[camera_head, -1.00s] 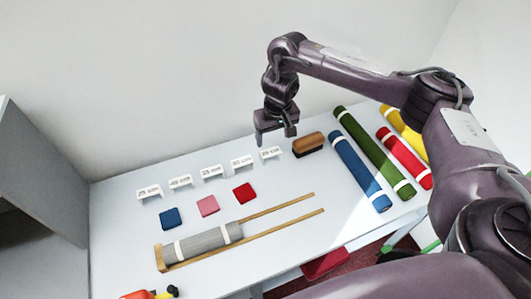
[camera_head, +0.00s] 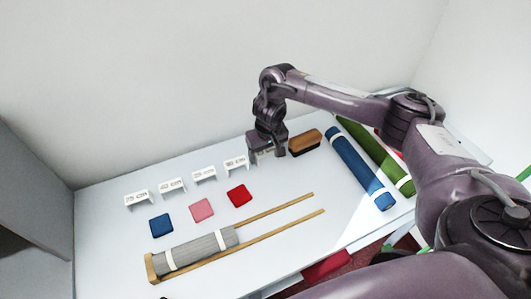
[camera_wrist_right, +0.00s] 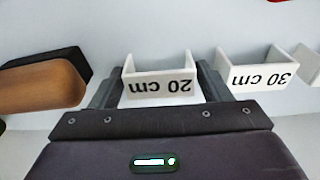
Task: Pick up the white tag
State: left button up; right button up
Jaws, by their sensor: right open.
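Several white tags stand in a row along the back of the counter, among them one at the left end (camera_head: 138,198) and one just left of my gripper (camera_head: 236,163). My right gripper (camera_head: 267,152) is low over the right end of the row. In the right wrist view, a white tag marked "20 cm" (camera_wrist_right: 158,87) sits between its two open fingers, one on each side; whether they touch it I cannot tell. The gripper mostly hides this tag in the head view. A "30 cm" tag (camera_wrist_right: 252,76) stands beside it. My left gripper is not in view.
A brown-and-black brush (camera_head: 305,142) lies just right of the gripper. Blue (camera_head: 360,168) and green (camera_head: 382,160) rolls lie further right. Blue (camera_head: 161,225), pink (camera_head: 201,210) and red (camera_head: 238,196) swatches and a grey roll (camera_head: 200,250) in a wooden frame lie in front.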

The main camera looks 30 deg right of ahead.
jog(key=shift+s, duration=0.1)
jog(key=shift+c, duration=0.4)
jog(key=c, duration=0.6)
jog(key=shift+r, duration=0.1)
jog(key=shift+c, duration=0.2)
